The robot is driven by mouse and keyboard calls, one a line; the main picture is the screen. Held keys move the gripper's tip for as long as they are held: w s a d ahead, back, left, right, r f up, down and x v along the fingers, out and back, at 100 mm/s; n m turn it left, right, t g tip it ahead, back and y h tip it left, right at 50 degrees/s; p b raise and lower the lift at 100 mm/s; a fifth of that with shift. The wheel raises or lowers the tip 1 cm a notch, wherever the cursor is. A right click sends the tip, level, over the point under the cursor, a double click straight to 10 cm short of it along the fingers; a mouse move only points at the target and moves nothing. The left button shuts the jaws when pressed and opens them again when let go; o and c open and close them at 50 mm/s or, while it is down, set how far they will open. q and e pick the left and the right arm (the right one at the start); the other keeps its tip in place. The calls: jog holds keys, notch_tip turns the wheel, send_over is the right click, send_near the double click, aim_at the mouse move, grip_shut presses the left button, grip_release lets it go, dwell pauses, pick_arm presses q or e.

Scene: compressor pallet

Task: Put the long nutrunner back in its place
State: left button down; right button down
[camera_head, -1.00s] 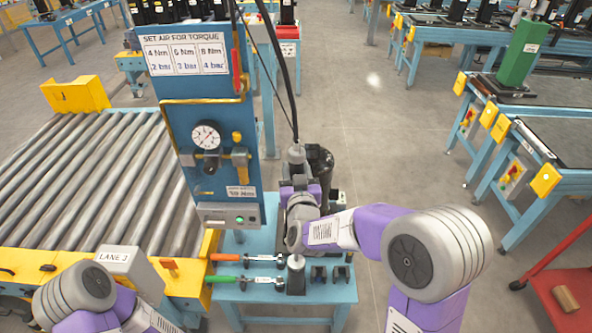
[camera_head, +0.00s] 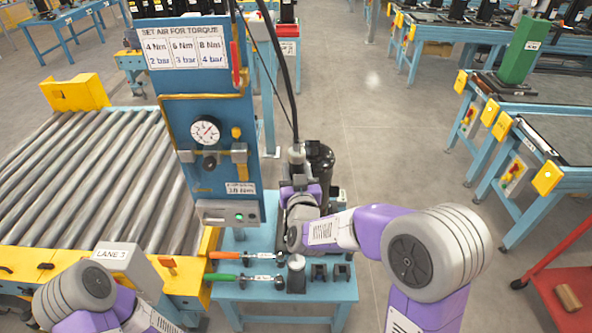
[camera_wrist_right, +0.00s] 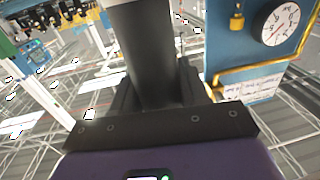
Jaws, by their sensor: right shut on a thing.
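The long nutrunner shows in the head view as a grey top end (camera_head: 296,154) with a dark hose rising from it; its lower part is hidden by my right wrist. In the right wrist view its dark cylindrical body (camera_wrist_right: 150,55) stands between the fingers. My right gripper (camera_head: 299,185) is shut on it, above the back of the small blue table (camera_head: 265,291). A black holder with a round grey top (camera_head: 296,264) stands on the table, below and in front of my right wrist. My left arm is at the bottom left; its gripper is out of view.
An orange-handled wrench (camera_head: 262,256) and a green-handled wrench (camera_head: 260,279) lie left of the holder. Two black cradles (camera_head: 330,271) stand right of it. A blue gauge panel (camera_head: 210,170) rises close on the left. A black cylinder (camera_head: 321,163) stands behind the right gripper.

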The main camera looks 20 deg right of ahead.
jog(key=shift+f+b, duration=0.2)
jog(key=shift+b, duration=0.15)
jog(key=shift+c, duration=2.4)
grip_release()
jog(key=shift+s+f, duration=0.1)
jog(key=shift+f, duration=0.15)
jog(key=s+a, duration=0.1)
jog(key=s, duration=0.6)
jog(key=shift+s+r, duration=0.2)
